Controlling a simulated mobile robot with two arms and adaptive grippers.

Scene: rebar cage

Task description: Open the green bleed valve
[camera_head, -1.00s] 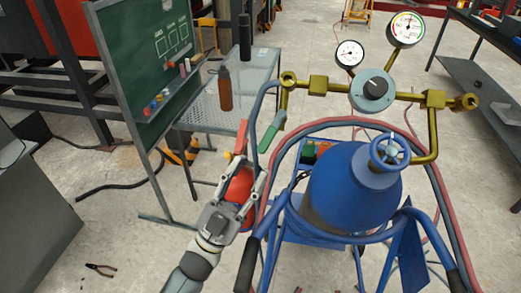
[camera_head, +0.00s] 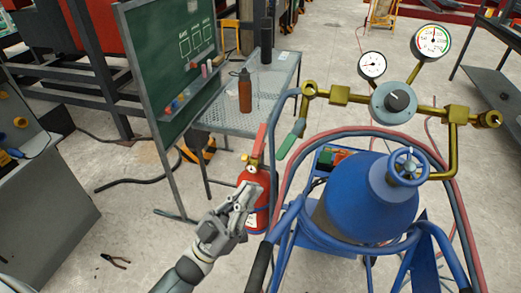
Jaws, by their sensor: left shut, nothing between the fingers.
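The green bleed valve handle (camera_head: 291,138) hangs down at a slant from the left end of the brass manifold (camera_head: 340,95), above a blue gas cylinder (camera_head: 365,205) on a cart. My left gripper (camera_head: 250,192) is shut and empty. It is below and left of the green handle, clearly apart from it in the picture, and overlaps the red fire extinguisher (camera_head: 262,215) behind it. My right gripper is not in view.
Two gauges, one of them a large gauge (camera_head: 430,43), and a grey regulator knob (camera_head: 397,101) sit on the manifold. Red and blue hoses loop around the cylinder. A green board (camera_head: 160,45) and a perforated table (camera_head: 232,122) stand behind left. Pliers (camera_head: 115,261) lie on the floor.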

